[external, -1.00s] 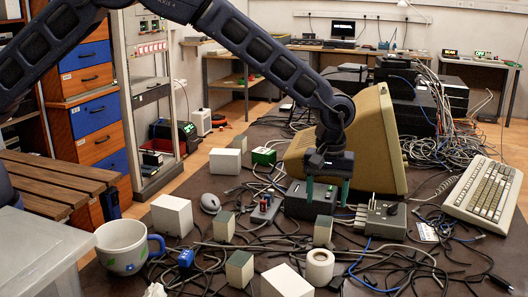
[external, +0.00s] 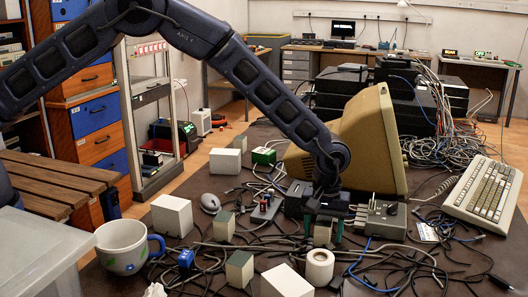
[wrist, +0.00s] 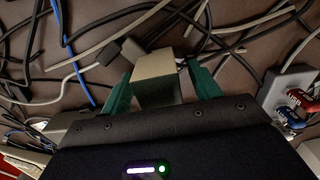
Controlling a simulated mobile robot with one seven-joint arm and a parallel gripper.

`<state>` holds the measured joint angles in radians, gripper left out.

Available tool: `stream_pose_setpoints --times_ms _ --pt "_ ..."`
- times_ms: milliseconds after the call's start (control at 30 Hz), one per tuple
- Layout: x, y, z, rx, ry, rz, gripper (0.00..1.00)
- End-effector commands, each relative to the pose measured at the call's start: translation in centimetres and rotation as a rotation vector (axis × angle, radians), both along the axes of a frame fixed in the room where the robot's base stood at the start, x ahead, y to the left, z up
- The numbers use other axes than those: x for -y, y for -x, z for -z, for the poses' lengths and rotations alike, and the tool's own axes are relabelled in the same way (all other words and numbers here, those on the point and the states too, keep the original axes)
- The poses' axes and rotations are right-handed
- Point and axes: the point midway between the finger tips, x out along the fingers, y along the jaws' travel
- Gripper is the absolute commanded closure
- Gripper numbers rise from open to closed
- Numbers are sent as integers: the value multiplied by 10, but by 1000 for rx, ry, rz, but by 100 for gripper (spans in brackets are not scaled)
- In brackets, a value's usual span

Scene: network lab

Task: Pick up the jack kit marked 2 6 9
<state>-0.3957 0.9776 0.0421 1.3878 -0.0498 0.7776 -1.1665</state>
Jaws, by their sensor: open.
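My gripper (external: 323,238) is open, pointing down with its green fingers low over the dark table. A small pale box (external: 322,231) with a grey-green face stands between the fingers. In the wrist view the same box (wrist: 158,66) sits between the two fingertips (wrist: 158,84), its lower part hidden by my gripper. No marking can be read on it. Two similar small boxes stand to the left, one farther back (external: 224,225) and one nearer the front (external: 239,268). I cannot tell from these frames which box bears 2 6 9.
A white tape roll (external: 319,267) stands just in front of my gripper. A grey device with plugs (external: 380,219) is close on its right, and the beige monitor (external: 360,140) is behind. A mug (external: 122,246) and white boxes (external: 172,215) stand left. Cables cover much of the table.

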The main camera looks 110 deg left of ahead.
Motion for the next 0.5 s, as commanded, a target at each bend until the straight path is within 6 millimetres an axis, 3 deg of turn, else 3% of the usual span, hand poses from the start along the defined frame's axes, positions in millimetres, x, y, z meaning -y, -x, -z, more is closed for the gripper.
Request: stream_pose_setpoints --times_ms 167,400,500 --pt "0 0 -1 1 0 0 38" --pt "0 0 -1 1 0 0 85" --pt "0 0 -1 1 0 0 89"
